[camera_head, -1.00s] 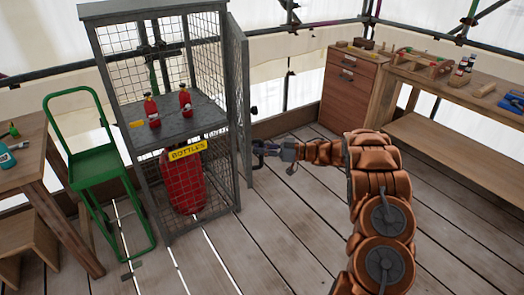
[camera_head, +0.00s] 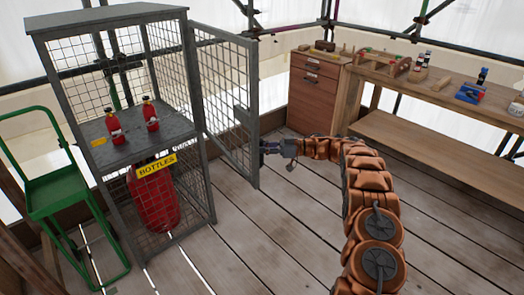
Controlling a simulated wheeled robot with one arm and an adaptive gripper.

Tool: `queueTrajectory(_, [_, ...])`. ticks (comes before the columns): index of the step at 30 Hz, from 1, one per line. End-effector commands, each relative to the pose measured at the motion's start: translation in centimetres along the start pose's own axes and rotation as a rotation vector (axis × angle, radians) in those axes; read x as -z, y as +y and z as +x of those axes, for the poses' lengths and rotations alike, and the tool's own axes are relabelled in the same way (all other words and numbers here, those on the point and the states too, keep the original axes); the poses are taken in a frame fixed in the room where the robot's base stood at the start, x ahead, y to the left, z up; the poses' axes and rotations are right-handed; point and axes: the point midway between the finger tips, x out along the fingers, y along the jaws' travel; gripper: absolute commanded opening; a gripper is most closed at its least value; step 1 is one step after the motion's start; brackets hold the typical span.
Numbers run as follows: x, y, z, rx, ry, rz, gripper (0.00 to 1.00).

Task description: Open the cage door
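The cage (camera_head: 110,12) is a grey metal frame with mesh sides and a yellow BOTTLES sign (camera_head: 157,165). Its mesh door (camera_head: 222,85) stands swung out to the right from the cage's right post, leaving the front open. A dark latch or handle (camera_head: 242,116) is near the door's free edge. My gripper (camera_head: 268,148) is at the door's free edge, below the latch. It is small and dark here, so I cannot tell whether it touches or grips the door.
Two small red bottles (camera_head: 114,127) stand on the cage shelf, with a large red cylinder (camera_head: 155,200) below. A green trolley (camera_head: 55,190) is left of the cage. A drawer cabinet (camera_head: 313,92) and workbench (camera_head: 430,85) stand at the right. The plank floor (camera_head: 250,245) in front is clear.

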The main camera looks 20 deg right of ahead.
Motion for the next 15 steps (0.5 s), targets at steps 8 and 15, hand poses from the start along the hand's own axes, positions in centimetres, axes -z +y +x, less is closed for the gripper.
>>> queueTrajectory(8, [0.13,0.43,-0.01,0.008,-0.001,-0.003,0.0])
queueTrajectory(15, [0.16,0.47,-0.05,0.008,0.0,-0.003,0.0])
